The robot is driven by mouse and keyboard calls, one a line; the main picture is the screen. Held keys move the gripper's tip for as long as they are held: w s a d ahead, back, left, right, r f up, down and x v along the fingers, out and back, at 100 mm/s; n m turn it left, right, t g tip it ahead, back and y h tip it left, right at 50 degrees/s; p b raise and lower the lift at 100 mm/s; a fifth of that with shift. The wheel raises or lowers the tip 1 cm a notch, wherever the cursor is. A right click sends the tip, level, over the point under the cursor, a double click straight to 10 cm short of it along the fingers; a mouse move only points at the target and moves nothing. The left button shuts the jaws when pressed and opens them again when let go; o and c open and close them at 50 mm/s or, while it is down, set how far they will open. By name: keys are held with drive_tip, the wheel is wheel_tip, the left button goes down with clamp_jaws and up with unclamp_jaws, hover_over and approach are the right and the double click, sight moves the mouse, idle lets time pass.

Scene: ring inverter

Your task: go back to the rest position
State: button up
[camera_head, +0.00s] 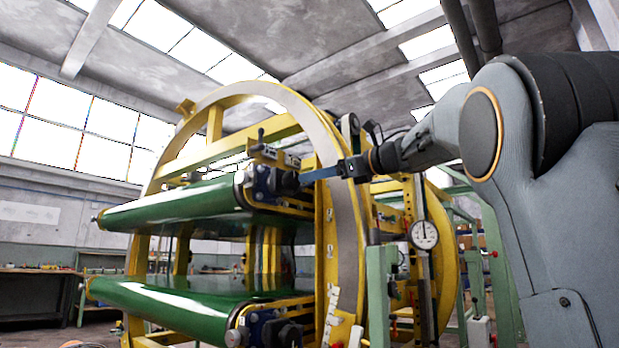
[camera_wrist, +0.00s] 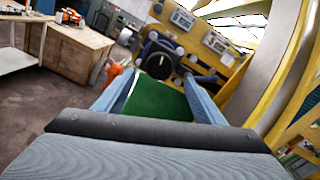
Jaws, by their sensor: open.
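The ring inverter (camera_head: 347,215) is a large yellow ring frame with two green conveyor belts, an upper one (camera_head: 175,205) and a lower one (camera_head: 185,303). My gripper (camera_head: 305,177) reaches in from the right, its blue fingers near the dark motor (camera_head: 275,183) at the end of the upper belt. I cannot tell whether they touch it. In the wrist view my gripper (camera_wrist: 158,78) is open, its two fingers spread with nothing held between them. Green belt surface (camera_wrist: 157,101) and a dark round motor (camera_wrist: 158,62) show beyond the gap.
A round dial gauge (camera_head: 424,235) and a green post (camera_head: 380,297) stand below my arm. In the wrist view a wooden workbench (camera_wrist: 75,50) and an orange object (camera_wrist: 113,72) stand at the left. Open floor (camera_wrist: 40,105) lies in front of the bench.

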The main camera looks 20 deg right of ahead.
drive_tip(key=shift+s+d, duration=0.15)
drive_tip(key=shift+s, duration=0.1)
idle(0.3)
